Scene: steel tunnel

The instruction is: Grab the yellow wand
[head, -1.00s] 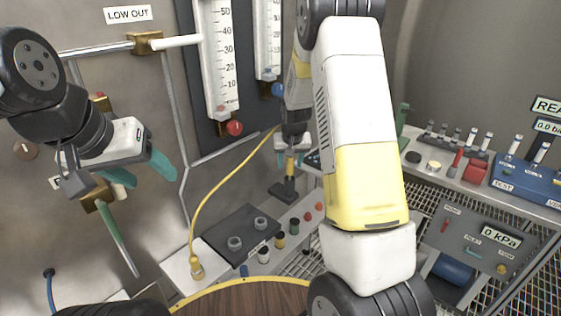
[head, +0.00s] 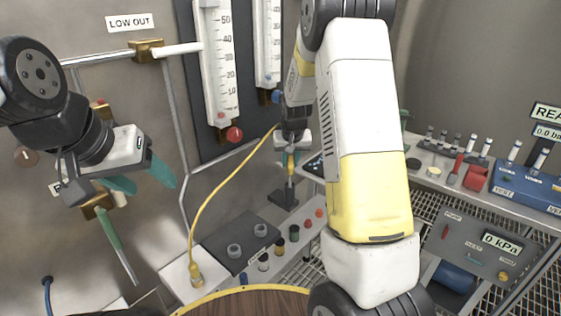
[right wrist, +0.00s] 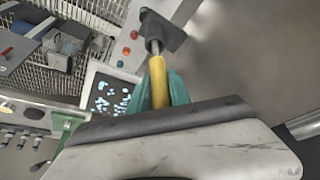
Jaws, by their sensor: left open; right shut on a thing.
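The yellow wand (right wrist: 158,82) has a yellow grip, a grey shaft and a flat dark head (right wrist: 162,30). In the right wrist view its grip is between the teal fingers of my right gripper (right wrist: 160,92), which is shut on it. In the head view the wand (head: 290,169) hangs from my right gripper (head: 290,159), head downward, near the back wall. I cannot tell whether the head touches anything below. My left gripper (head: 142,180) is open and empty at the left, in front of the wall pipes.
A dark plate with round fittings (head: 240,240) and several coloured knobs (head: 279,245) lie below the wand. A bench with a blue test box (head: 520,183) and a kPa panel (head: 475,250) stand right. Wall gauges (head: 218,70) rise behind. My right arm hides the middle.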

